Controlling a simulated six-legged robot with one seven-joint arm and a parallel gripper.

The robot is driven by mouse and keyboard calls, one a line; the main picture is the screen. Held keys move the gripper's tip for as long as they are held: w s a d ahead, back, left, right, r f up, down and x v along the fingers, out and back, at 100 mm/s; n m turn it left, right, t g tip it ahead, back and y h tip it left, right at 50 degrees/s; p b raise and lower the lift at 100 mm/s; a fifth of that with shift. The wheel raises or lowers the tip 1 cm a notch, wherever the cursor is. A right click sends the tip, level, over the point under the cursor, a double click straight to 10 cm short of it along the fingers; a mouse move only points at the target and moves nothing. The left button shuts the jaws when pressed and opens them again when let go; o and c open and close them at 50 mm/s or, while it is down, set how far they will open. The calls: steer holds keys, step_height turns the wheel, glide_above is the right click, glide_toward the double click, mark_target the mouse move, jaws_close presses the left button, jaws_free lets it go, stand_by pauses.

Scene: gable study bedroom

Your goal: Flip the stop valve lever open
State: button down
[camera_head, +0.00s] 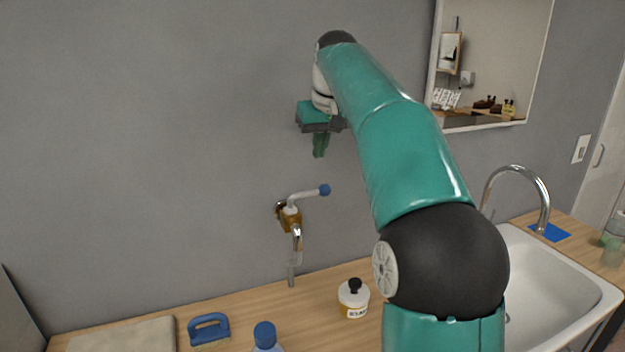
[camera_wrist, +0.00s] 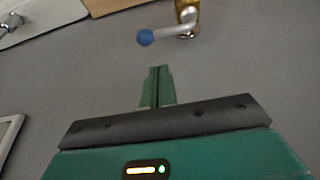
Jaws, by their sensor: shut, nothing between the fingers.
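The stop valve (camera_head: 291,217) is a brass body on the grey wall above the counter. Its lever (camera_head: 305,195) is a pale bar pointing right and slightly up, ending in a blue knob (camera_head: 325,190). My gripper (camera_head: 320,156) is shut and empty, fingers pointing down, above the lever near its knob end and apart from it. In the wrist view, the shut fingers (camera_wrist: 158,72) point toward the blue knob (camera_wrist: 145,37) with a gap between them. The lever (camera_wrist: 172,31) and brass valve (camera_wrist: 186,10) show at the top there.
A sink (camera_head: 545,290) with a faucet (camera_head: 545,200) is at right. A mirror (camera_head: 490,66) hangs above. The wall left of the valve is clear.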

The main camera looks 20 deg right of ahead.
steer(key=x, duration=1)
steer(key=shift+s+r+m, duration=0.1)
steer(key=shift+s+m, duration=0.05)
steer(key=shift+m, duration=0.15)
steer(key=s+a+m+g+h, duration=0.3)
steer(key=s+m, duration=0.4)
steer(key=m, duration=0.9)
steer(key=shift+s+a+g+h, duration=0.3)
steer(key=shift+a+h, duration=0.2)
steer(key=shift+a, duration=0.8)
